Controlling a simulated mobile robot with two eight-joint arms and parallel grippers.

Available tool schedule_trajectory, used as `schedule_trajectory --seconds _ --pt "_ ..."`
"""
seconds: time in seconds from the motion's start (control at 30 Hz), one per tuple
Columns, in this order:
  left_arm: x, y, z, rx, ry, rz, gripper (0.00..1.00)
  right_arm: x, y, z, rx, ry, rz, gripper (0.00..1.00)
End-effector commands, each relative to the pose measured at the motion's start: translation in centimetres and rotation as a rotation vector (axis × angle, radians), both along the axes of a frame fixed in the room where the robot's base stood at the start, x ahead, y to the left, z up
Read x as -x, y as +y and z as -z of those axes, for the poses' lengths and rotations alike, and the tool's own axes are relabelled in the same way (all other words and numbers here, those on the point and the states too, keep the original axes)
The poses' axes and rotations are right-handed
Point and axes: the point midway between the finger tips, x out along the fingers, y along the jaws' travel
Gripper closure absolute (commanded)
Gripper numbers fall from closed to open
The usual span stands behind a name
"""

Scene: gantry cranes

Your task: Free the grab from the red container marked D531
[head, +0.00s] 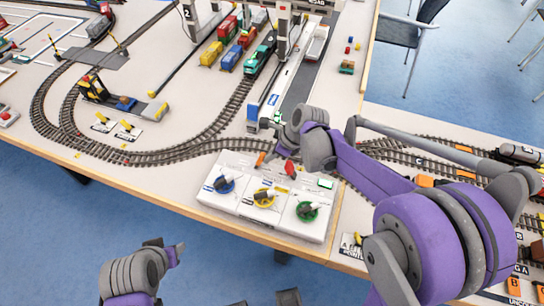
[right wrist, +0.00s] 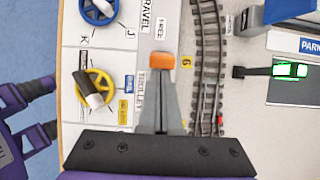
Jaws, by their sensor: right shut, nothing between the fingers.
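My right gripper (head: 278,150) is shut and empty, above the back edge of the white control panel (head: 243,208). In the right wrist view its fingertips (right wrist: 162,74) are at an orange lever cap (right wrist: 160,62) beside a label reading FREE; I cannot tell whether they touch. The orange lever also shows in the head view (head: 260,159). A red lever (head: 290,169) is to its right. A red container (head: 228,27) stands in the yard at the back; its marking is too small to read, and I cannot make out the grab. My left gripper (head: 168,248) is low at the front; its opening is unclear.
The panel has blue (head: 224,184), yellow (head: 265,197) and green (head: 307,211) knobs. Curved track (head: 190,155) runs behind it. A yellow (head: 211,54) and a blue container (head: 230,57) stand near a teal locomotive (head: 259,53). The white tabletop at left centre has free room.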

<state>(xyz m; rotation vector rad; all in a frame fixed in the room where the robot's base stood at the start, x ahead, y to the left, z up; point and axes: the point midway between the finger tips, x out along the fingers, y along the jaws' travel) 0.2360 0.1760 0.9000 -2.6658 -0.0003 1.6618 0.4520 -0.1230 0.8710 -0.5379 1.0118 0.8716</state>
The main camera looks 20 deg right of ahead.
Motion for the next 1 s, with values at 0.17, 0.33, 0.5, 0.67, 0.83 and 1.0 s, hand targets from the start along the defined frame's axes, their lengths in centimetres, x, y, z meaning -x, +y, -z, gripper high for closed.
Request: schedule_trajectory --seconds 0.17,0.33,0.5,0.67,0.83,1.0 --pt "-0.1 0.0 -0.5 0.0 -0.002 0.0 0.5 -0.7 1.1 -0.7 0.097 0.065 -0.006 1.0" --pt "-0.2 0.0 -0.6 0.0 -0.003 0.0 0.5 -1.4 2.2 -1.1 0.226 0.15 -0.007 1.0" --pt "-0.1 0.0 -0.6 0.0 -0.003 0.0 0.5 -2.1 3.3 -1.2 0.345 0.231 -0.005 1.0" --pt "-0.1 0.0 -0.5 0.0 -0.002 0.0 0.5 -2.3 3.4 -1.3 0.387 0.26 0.001 1.0" --pt "-0.1 0.0 -0.6 0.0 -0.003 0.0 0.5 -2.3 3.4 -1.3 0.384 0.259 0.0 1.0" --pt "-0.2 0.0 -1.0 0.0 -0.005 0.0 0.5 -2.3 3.4 -1.9 0.383 0.259 0.0 1.0"
